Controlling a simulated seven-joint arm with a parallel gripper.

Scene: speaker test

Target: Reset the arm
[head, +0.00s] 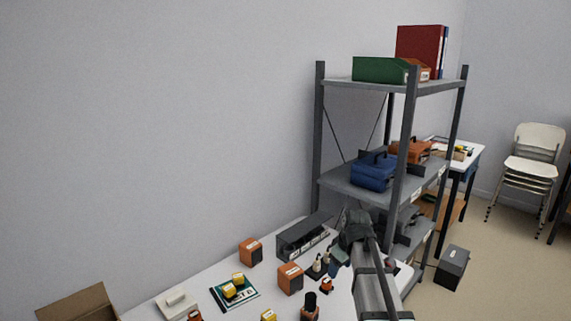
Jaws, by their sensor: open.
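My arm reaches up from the bottom over the right part of the white table (215,293). My gripper (338,264) is at the arm's far end, small and partly hidden, pointing down over the table's right side. It is open, and I see nothing held in it. Two orange box-shaped speakers (250,252) (290,278) stand on the table to its left. A long dark rack (303,237) with labelled bays stands at the back, left of the gripper. Small dark posts (320,266) stand close beside the gripper; I cannot tell whether they touch it.
A teal-and-white board (235,291) with yellow blocks and a white device (177,304) lie on the table. A dark-topped orange item (310,307) stands in front. A cardboard box (78,303) is at left. A grey metal shelf (352,185) rises close behind my arm, with a blue toolbox (373,174).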

